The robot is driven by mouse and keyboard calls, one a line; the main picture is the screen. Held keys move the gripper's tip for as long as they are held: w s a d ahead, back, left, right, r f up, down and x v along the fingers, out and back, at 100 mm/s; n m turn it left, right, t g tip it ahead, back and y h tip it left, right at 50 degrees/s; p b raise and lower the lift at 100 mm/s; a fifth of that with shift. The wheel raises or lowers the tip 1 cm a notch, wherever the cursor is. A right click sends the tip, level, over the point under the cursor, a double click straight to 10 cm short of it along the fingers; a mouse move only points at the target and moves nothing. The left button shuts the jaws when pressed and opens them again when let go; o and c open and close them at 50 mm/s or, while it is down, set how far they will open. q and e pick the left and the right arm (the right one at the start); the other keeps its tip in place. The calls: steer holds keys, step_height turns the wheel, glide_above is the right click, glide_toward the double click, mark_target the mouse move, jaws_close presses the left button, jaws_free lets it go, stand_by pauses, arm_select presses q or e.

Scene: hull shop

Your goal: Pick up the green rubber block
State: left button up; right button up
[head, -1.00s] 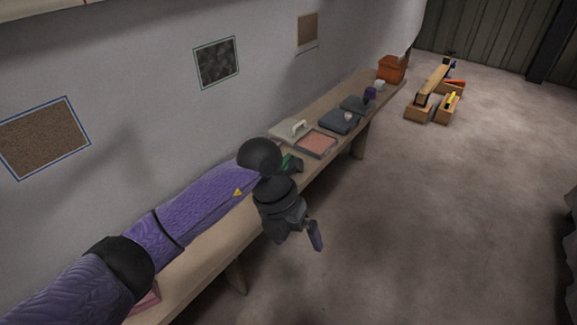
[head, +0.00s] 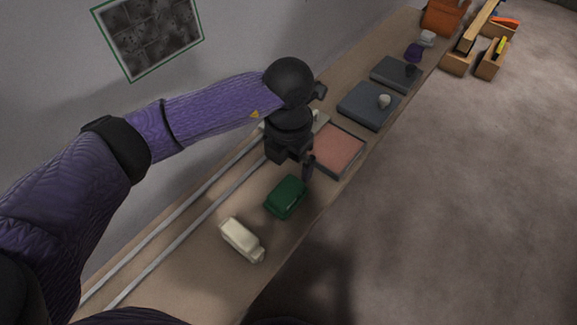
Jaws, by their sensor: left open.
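The green rubber block (head: 286,197) lies on the long wooden bench (head: 215,258), near its front edge, in the head view. My left gripper (head: 295,172) is over the bench just behind the block, pointing down. It is open, with one finger showing on the right; the other finger is hard to make out. Nothing shows between the fingers, and I cannot tell whether the gripper touches the block. My right gripper is not in view.
A cream block (head: 241,240) lies nearer than the green one. A tray with a pink surface (head: 338,149) sits just beyond my gripper. Two pale rails (head: 190,215) run along the bench.

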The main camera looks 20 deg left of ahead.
mark_target(287, 190)
arm_select(q)
steer(key=f+b, duration=0.2)
steer(key=f, duration=0.1)
steer(key=f+b, duration=0.2)
steer(key=f, duration=0.1)
steer(key=s+f+b, duration=0.1)
steer(key=f+b, duration=0.1)
steer(key=f, duration=0.2)
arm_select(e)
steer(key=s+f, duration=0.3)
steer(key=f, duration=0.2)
arm_select(q)
steer(key=shift+r, duration=0.25)
steer(key=shift+c, duration=0.5)
steer(key=c, duration=0.9)
step_height(287, 190, up, 9)
steer(key=p, duration=0.5)
steer(key=shift+w+r+p, duration=0.1)
steer(key=shift+r+p, duration=0.1)
steer(key=shift+p, duration=0.2)
steer(key=shift+c, duration=0.2)
steer(key=shift+r, duration=0.4)
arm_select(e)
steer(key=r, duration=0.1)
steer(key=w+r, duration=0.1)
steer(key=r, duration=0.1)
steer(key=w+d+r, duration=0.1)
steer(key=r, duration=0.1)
